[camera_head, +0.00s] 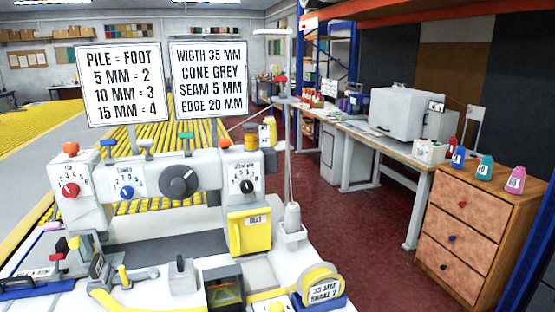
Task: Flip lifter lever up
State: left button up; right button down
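A white binding machine (150,200) stands in front of me. Its front carries a red dial (70,190), a blue dial (126,192), a large grey knob (179,182) and a black dial (246,186). An orange knob (71,149) tops its left end. Low at the left, a small part with a yellow arm and blue end (125,277) sits beside a grey metal bracket (98,271). I see no readable lifter label, so I cannot tell which part is the lifter lever or how it is set. Neither of my grippers shows.
Two signs (120,84) (209,79) stand above the machine. A wooden drawer cabinet (470,225) stands far right. Red floor (345,230) is clear between.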

aim_at(53, 225)
jog(key=u, duration=1.45)
